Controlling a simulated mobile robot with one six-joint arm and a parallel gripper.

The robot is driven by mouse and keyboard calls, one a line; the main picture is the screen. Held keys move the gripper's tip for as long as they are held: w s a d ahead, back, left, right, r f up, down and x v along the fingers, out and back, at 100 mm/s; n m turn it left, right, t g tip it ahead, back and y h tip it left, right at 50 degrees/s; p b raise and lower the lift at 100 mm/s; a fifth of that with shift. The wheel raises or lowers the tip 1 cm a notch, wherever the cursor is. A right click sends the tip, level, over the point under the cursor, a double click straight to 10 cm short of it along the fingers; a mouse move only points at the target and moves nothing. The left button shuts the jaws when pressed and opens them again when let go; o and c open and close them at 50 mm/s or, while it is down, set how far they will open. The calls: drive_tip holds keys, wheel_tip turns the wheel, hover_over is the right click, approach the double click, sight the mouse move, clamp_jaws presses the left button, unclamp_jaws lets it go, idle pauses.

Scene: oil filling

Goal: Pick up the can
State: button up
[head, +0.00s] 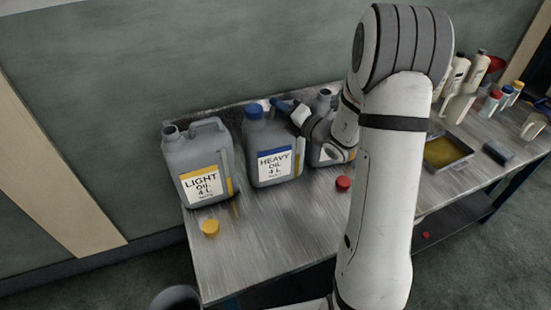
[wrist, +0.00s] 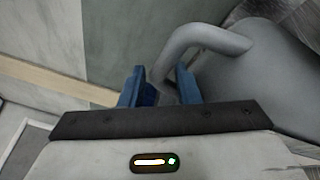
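A grey can labelled light oil (head: 195,160) stands at the left of the bench, with its spout uncapped. A grey can labelled heavy oil (head: 270,145) with a blue cap stands to its right. A third grey can (head: 325,99) is partly hidden behind my arm. My gripper (head: 279,106) is at the top of the heavy oil can. In the wrist view my gripper (wrist: 159,85) has its blue fingers apart, with a grey can handle (wrist: 195,38) reaching down between them. No grip on the handle shows.
A tray of yellow liquid (head: 445,152), a dark block (head: 498,152) and several bottles (head: 477,68) are at the right. The wall is close behind.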

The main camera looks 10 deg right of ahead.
clamp_jaws()
idle(1.4)
